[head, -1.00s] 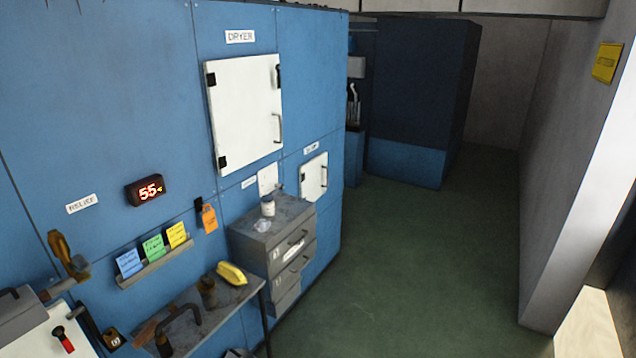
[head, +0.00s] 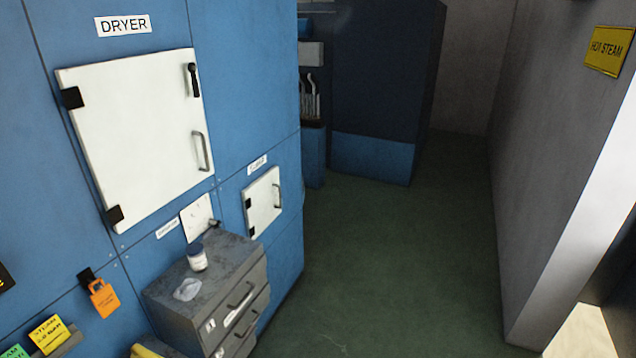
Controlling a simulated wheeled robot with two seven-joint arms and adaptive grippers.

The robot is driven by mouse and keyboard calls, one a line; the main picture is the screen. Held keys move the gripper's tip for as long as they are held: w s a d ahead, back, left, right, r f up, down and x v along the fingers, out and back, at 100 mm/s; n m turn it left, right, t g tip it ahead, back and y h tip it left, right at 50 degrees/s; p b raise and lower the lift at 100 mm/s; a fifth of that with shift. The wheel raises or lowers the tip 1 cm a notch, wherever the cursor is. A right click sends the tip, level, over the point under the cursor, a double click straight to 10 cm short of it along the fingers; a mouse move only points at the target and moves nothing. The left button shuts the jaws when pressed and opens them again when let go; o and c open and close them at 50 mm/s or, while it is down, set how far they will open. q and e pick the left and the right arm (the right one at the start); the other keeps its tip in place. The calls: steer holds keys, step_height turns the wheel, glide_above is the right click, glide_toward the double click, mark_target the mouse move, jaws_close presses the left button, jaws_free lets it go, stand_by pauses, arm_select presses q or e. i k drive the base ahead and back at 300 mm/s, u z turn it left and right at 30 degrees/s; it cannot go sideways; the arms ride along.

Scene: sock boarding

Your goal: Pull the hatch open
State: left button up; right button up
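A large white hatch (head: 130,140) sits in the blue wall under a "DRYER" label and looks shut. Its black hinges are on the left edge. A black latch lever (head: 193,80) is at its upper right, with a grey bar handle (head: 202,151) below. A smaller white hatch (head: 261,204) lies lower right of it, also looking shut, with a small handle on its right side; the label above it is too small to read. Which hatch is meant, I cannot tell. Neither of my grippers is in view.
A grey drawer cabinet (head: 185,318) juts out below the hatches, with a white jar (head: 196,257) and a clear lump on top. Green floor (head: 390,270) is clear to the right, up to a grey wall.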

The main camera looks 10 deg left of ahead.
mark_target(262, 199)
steer(key=u, duration=0.15)
steer(key=i, duration=1.65)
steer(key=u, duration=0.6)
